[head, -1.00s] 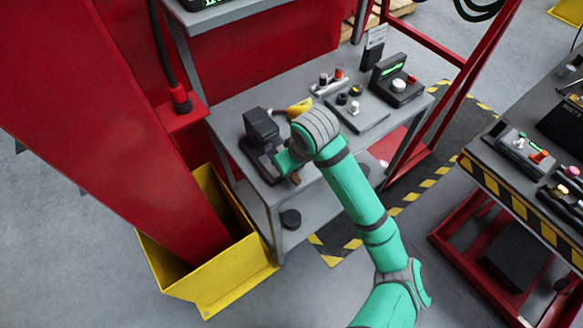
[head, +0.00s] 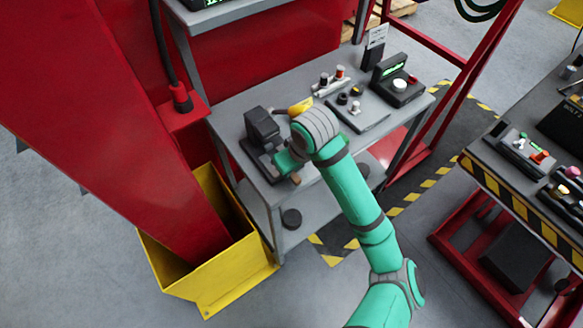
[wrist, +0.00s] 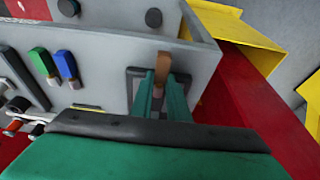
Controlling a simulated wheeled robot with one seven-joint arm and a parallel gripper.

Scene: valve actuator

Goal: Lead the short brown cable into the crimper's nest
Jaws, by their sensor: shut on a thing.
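The black crimper (head: 262,130) stands on the left part of the grey bench in the head view. My gripper (head: 284,160) is low over the bench, just right of the crimper and close to it. The brown cable (head: 296,180) shows as a small brown end beside my gripper, near the bench's front edge. In the wrist view my green gripper (wrist: 161,95) is shut on the brown cable (wrist: 163,64), which sticks out past the fingertips. A dark-edged plate (wrist: 132,76) lies around the fingertips there. The crimper's nest is hidden, and I cannot tell whether the cable touches it.
A yellow-handled thing (head: 300,107) lies behind my gripper. A grey control plate (head: 357,115) and a black box with a lit display (head: 397,80) stand further right. A red beam rises from a yellow bin (head: 210,280) at the left. Blue (wrist: 66,66) and green (wrist: 40,62) pieces lie left in the wrist view.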

